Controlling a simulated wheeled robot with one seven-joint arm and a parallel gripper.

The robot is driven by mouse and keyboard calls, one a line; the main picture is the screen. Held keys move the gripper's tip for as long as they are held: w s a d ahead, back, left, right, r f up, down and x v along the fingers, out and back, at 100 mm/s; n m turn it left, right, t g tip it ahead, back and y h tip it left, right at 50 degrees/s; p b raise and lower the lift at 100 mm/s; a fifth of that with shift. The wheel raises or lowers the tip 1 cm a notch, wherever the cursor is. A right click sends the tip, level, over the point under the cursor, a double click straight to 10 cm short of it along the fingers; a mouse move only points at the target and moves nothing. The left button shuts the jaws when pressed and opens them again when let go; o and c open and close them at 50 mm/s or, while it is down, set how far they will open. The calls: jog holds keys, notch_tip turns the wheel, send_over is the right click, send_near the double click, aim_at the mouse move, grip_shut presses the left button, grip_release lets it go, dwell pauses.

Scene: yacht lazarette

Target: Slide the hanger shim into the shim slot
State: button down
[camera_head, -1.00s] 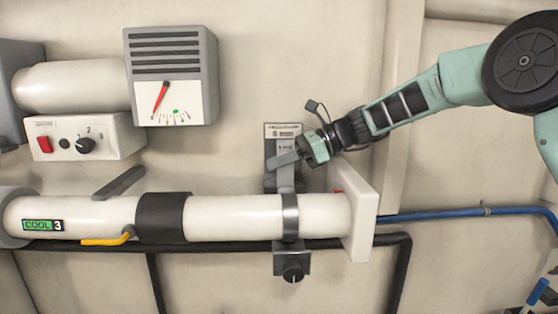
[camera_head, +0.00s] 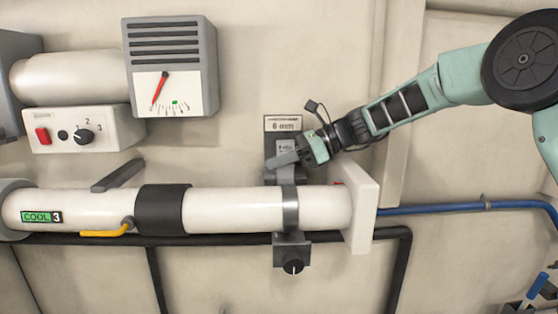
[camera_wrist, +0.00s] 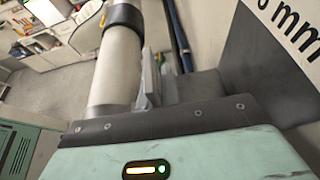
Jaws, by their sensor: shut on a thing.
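In the wrist view my gripper's dark finger (camera_wrist: 150,120) fills the front and hides the shim.
A "6 mm" sign (camera_head: 283,124) is just above the shim, and close on the right in the wrist view (camera_wrist: 285,25). The white pipe (camera_head: 240,213) runs below, with a white end plate (camera_head: 360,217) to the right. A clamp knob (camera_head: 292,266) hangs underneath.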

jog(key=shift+f+b, duration=0.35)
jog(key=shift+f, duration=0.4)
jog(key=c, duration=1.5)
grip_release()
